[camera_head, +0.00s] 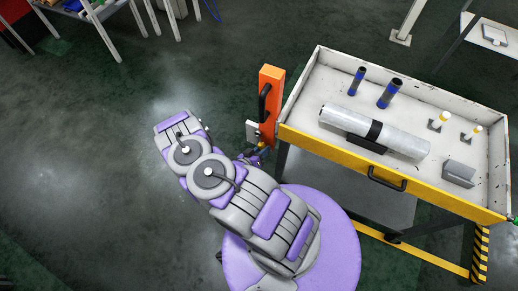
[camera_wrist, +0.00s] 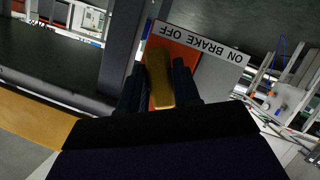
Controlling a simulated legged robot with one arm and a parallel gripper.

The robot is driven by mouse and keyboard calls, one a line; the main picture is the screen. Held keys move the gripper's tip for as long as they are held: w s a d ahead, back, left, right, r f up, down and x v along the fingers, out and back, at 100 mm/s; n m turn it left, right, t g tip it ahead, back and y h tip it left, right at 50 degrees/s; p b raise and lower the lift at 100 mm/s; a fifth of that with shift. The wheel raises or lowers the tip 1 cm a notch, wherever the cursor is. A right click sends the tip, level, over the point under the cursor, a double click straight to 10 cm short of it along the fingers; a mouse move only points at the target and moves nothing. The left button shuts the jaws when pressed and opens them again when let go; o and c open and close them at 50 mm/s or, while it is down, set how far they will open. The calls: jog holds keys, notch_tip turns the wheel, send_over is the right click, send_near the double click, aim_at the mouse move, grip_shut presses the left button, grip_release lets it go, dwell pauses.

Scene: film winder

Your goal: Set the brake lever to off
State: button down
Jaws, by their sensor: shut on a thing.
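The brake lever (camera_wrist: 159,80) is a yellow bar in the wrist view, in front of an orange panel (camera_wrist: 183,57). A white label strip (camera_wrist: 205,43) above it reads ON BRAKE OFF, and appears upside down. The lever stands nearer the strip's left end. My gripper (camera_wrist: 160,72) has its black fingers on both sides of the lever and is shut on it. In the head view my gripper (camera_head: 258,154) is at the lower part of the upright orange panel (camera_head: 272,75); the lever is mostly hidden there.
The cart (camera_head: 302,147) with a yellow front edge stands to the right of my arm. A silver cylinder (camera_head: 400,140), blue-ended tubes (camera_head: 390,93) and a grey block (camera_head: 459,173) are on its top. A black handle (camera_head: 387,179) projects from its front. The floor at left is clear.

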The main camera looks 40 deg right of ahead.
dwell(0.3)
jog(key=c, duration=0.9)
grip_release()
jog(key=shift+d, duration=0.1)
jog(key=p+v, duration=0.1)
jog(key=v, duration=1.6)
jog(key=shift+a+f, duration=0.1)
jog(key=shift+a, duration=0.15)
jog(key=shift+w, duration=0.1)
